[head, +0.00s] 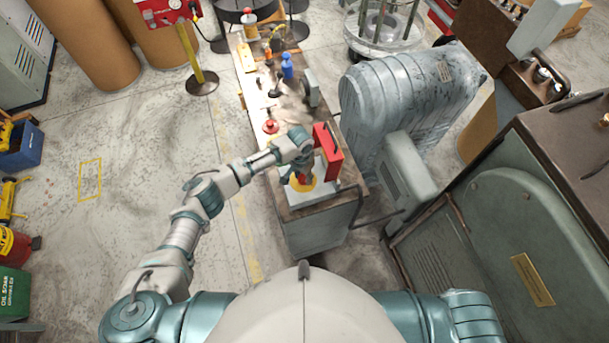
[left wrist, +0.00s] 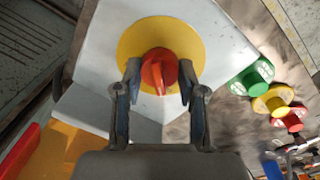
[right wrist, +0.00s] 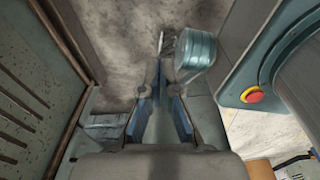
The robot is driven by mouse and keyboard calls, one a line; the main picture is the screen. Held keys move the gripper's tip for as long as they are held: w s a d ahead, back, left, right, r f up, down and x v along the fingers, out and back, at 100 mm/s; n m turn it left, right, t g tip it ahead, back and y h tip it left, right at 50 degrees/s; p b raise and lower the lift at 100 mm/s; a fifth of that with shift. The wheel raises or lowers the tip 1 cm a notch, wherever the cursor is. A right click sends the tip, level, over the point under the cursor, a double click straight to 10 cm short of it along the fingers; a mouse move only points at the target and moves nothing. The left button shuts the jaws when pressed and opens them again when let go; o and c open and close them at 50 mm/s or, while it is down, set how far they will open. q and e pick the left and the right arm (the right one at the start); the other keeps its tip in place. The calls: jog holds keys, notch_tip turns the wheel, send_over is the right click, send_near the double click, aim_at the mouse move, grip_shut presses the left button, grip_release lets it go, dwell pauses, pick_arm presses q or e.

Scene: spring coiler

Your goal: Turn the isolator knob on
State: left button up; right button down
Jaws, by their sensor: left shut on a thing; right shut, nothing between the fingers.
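The isolator knob (left wrist: 158,66) is red with a raised orange-red grip bar and sits on a round yellow plate (left wrist: 135,45). The plate is on a pale grey box (left wrist: 95,50). In the left wrist view the bar runs nearly up and down. My left gripper (left wrist: 160,80) has one finger on each side of the knob and is shut on it. In the head view my left gripper (head: 302,172) is over the box at the near end of the bench, mostly hiding the knob. My right gripper (right wrist: 160,80) is shut and empty, seen only in its wrist view.
A red panel (head: 328,150) stands beside the box. Green (left wrist: 250,76), yellow and red buttons lie to the right in the left wrist view. The bench (head: 280,110) holds a blue bottle (head: 287,67).

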pick_arm(q)
jog(key=shift+s+d, duration=0.1)
jog(key=shift+d, duration=0.1)
jog(key=shift+a, duration=0.25)
jog(key=shift+m, duration=0.9)
jog(key=m, duration=0.3)
jog(key=shift+d+p, duration=0.1)
jog(key=shift+p, duration=0.2)
jog(key=m, duration=1)
jog(key=shift+y, duration=0.4)
jog(key=shift+m, duration=1.4)
pick_arm(e)
jog(key=shift+a+r, duration=0.35)
pick_arm(q)
jog(key=shift+r+m, duration=0.1)
jog(key=shift+m, duration=0.2)
pick_arm(e)
jog(key=shift+a, duration=0.1)
